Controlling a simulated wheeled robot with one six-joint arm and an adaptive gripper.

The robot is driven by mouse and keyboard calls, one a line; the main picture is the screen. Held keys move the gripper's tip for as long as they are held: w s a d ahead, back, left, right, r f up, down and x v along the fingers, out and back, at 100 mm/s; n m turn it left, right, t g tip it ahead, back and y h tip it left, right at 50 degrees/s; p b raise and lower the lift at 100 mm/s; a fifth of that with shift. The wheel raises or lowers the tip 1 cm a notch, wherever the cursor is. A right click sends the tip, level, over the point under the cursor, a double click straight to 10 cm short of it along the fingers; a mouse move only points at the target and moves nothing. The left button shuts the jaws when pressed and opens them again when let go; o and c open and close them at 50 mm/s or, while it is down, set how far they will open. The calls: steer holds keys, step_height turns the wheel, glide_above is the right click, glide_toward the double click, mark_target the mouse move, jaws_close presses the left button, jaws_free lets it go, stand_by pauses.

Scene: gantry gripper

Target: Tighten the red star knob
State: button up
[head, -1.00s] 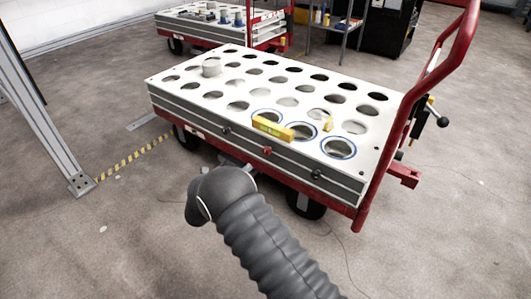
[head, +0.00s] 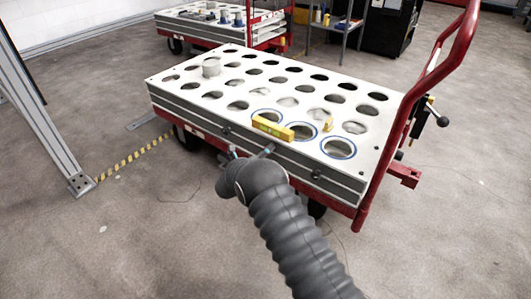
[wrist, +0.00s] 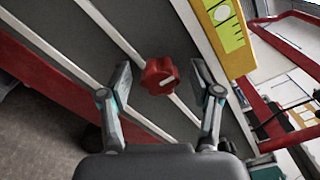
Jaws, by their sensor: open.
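The red star knob (wrist: 160,72) sits on the grey side of the cart and shows a short white mark on its face. In the wrist view it lies between the two open fingers of my gripper (wrist: 161,78), with a gap on either side. In the head view my gripper (head: 250,152) is at the near long side of the cart, and the knob is hidden behind it there. I cannot tell how far the fingers reach along the knob's depth.
The cart's white top (head: 190,113) has rows of round holes. A yellow level (head: 272,127) lies at its near edge, also in the wrist view (wrist: 226,38). A black knob (head: 316,174) is further right. The red handle (head: 437,70) rises at the right end.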

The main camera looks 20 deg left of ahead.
steer(key=c, duration=1.1)
steer(key=shift+c, duration=0.2)
